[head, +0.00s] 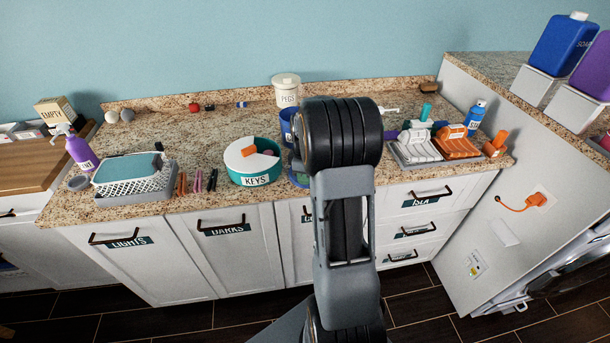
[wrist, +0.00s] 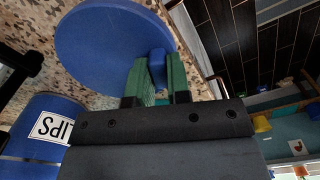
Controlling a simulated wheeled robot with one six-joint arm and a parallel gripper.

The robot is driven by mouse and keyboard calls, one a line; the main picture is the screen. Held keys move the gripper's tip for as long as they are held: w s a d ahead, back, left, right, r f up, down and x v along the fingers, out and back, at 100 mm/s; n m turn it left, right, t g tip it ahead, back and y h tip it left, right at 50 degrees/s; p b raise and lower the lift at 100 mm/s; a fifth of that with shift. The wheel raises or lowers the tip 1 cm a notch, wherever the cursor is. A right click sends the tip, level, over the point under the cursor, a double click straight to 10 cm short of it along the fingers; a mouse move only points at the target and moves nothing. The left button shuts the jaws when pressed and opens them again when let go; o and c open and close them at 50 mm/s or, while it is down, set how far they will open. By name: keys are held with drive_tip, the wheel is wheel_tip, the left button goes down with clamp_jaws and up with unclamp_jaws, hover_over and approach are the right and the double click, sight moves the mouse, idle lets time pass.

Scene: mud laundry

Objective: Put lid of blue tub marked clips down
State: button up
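The round blue lid (wrist: 110,45) shows in the wrist view with the counter behind it. The green fingers of my gripper (wrist: 158,78) stand on either side of its small blue knob (wrist: 157,62) and look closed on it. Whether the lid touches the counter is unclear. The blue tub (wrist: 35,150), with a label partly reading "LIPS", is at the lower left of the wrist view, apart from the lid. In the head view the tub (head: 286,126) is mostly behind my arm. A blue rim, probably the lid (head: 298,181), shows near the counter's front edge.
A teal tub marked KEYS (head: 254,172) stands left of my arm. A white PEGS tub (head: 286,91) stands behind. The counter's middle left is mostly clear.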

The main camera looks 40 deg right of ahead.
drive_tip(key=o, duration=0.4)
drive_tip(key=shift+r, duration=0.15)
wheel_tip(320, 180, up, 11)
drive_tip(key=s+a+r+m+t, duration=0.1)
drive_tip(key=s+a+r+m, duration=0.15)
drive_tip(key=a, duration=0.35)
drive_tip(key=s+a+r+m+t, duration=0.1)
drive_tip(key=s+a, duration=0.2)
drive_tip(key=a, duration=0.3)
drive_tip(key=s+a+f+m, duration=0.1)
drive_tip(key=s+a, duration=0.1)
drive_tip(key=s, duration=0.1)
drive_tip(key=s+a+f+m+t, duration=0.1)
drive_tip(key=s+a+m, duration=0.1)
drive_tip(key=s+a, duration=0.1)
drive_tip(key=s+a+m+t, duration=0.1)
drive_tip(key=s+a+m, duration=0.1)
drive_tip(key=s+a, duration=0.1)
drive_tip(key=shift+s+a+f, duration=0.2)
drive_tip(key=shift+s+f, duration=0.1)
drive_tip(key=shift+f, duration=0.1)
